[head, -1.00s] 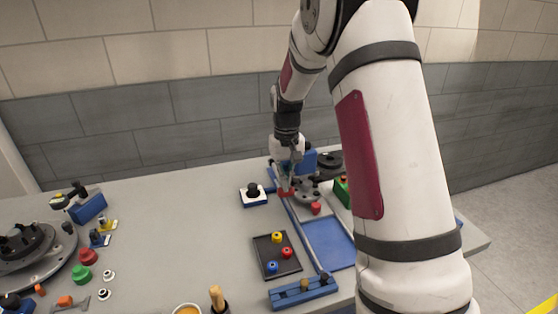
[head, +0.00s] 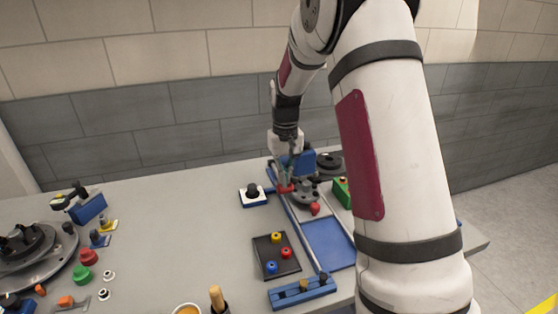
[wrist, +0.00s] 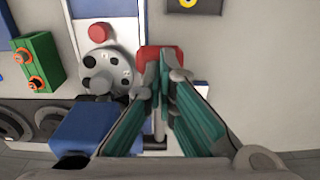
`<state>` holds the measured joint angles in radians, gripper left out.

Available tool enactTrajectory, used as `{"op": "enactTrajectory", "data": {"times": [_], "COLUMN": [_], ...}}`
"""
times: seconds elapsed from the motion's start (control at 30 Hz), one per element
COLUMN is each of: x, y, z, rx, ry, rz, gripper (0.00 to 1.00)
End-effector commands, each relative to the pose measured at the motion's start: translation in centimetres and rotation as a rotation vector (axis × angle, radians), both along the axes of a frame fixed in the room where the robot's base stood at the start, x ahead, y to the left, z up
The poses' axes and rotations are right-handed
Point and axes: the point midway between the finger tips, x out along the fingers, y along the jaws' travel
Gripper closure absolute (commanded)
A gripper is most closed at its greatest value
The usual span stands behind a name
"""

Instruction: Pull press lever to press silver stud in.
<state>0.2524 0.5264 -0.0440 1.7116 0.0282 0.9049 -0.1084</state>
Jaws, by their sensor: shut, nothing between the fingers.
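A red handle-like block (wrist: 157,56), which looks like the press lever's grip, lies at my gripper's fingertips in the wrist view. In the head view the same red piece (head: 284,188) is just below my gripper (head: 287,178). The gripper's teal-padded fingers (wrist: 166,76) are closed together at the tips with nothing held between them. They overlap the red block's near edge; I cannot tell whether they touch it. A grey disc with dark holes (wrist: 104,70) sits left of the fingers, with a red round knob (wrist: 100,33) beyond it. I cannot make out the silver stud.
A blue block (wrist: 90,130) stands close to the left of my fingers. A green box with orange knobs (wrist: 36,62) is farther left. A dark tray with coloured pegs (head: 277,258) and a white-based black knob (head: 253,193) lie nearby. The table's left middle is clear.

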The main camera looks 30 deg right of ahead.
Motion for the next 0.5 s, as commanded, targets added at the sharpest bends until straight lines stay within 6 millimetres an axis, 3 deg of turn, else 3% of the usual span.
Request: {"op": "enactTrajectory", "data": {"times": [0.2,0.5], "x": [0.0,0.1], "y": [0.0,0.0], "z": [2.1,3.3], "rx": [0.000,-0.001], "ry": [-0.001,-0.002], "rz": [0.000,0.000], "gripper": [1.00,1.00]}}
